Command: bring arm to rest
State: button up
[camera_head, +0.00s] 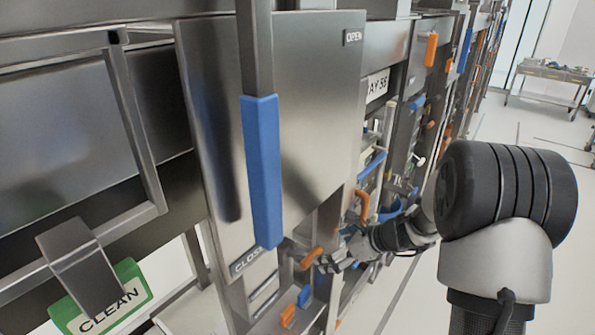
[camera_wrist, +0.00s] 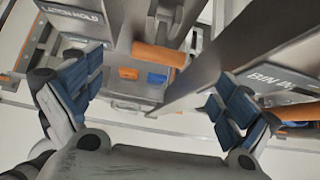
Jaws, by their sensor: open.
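My gripper (camera_wrist: 150,95) is open in the wrist view, its two blue-padded fingers spread wide to the left and right. Nothing is held between them. An orange handle (camera_wrist: 160,54) shows beyond the gap between the fingers. In the head view my gripper (camera_head: 328,262) is in front of the machine's lower section, close to an orange handle (camera_head: 311,258). I cannot tell whether it touches that handle. My dark, ribbed arm joint fills the right side of the head view.
A tall metal panel with a blue handle (camera_head: 262,170) stands left of my arm. A green CLEAN sign (camera_head: 103,300) hangs at lower left. Another orange handle (camera_head: 362,206) is near my wrist. Open floor (camera_head: 410,300) lies to the right; a table (camera_head: 552,75) stands far back.

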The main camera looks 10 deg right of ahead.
jog(key=s+a+r+n+g+b, duration=0.1)
jog(key=s+a+r+n+b, duration=0.15)
jog(key=s+n, duration=0.25)
jog(key=s+a+r+n+g+h+b, duration=0.1)
jog(key=s+a+r+n+b, duration=0.15)
jog(key=s+n, duration=0.2)
jog(key=s+a+r+n+g+b, duration=0.1)
jog(key=s+a+n+b, duration=0.1)
jog(key=s+a+n, duration=0.3)
jog(key=s+d+f+n+h+b, duration=0.1)
jog(key=s+d+n+h+b, duration=0.1)
jog(key=s+n, duration=0.4)
jog(key=s+d+f+n+t+h+b, duration=0.1)
jog(key=s+d+f+n+h+b, duration=0.1)
jog(key=s, duration=1.1)
jog(key=d+n+h+b, duration=0.1)
jog(key=d+n+b, duration=0.1)
jog(key=n+b, duration=0.1)
jog(key=shift+d+f+n+h, duration=0.25)
jog(key=shift+n+h, duration=0.05)
jog(key=shift+n, duration=0.45)
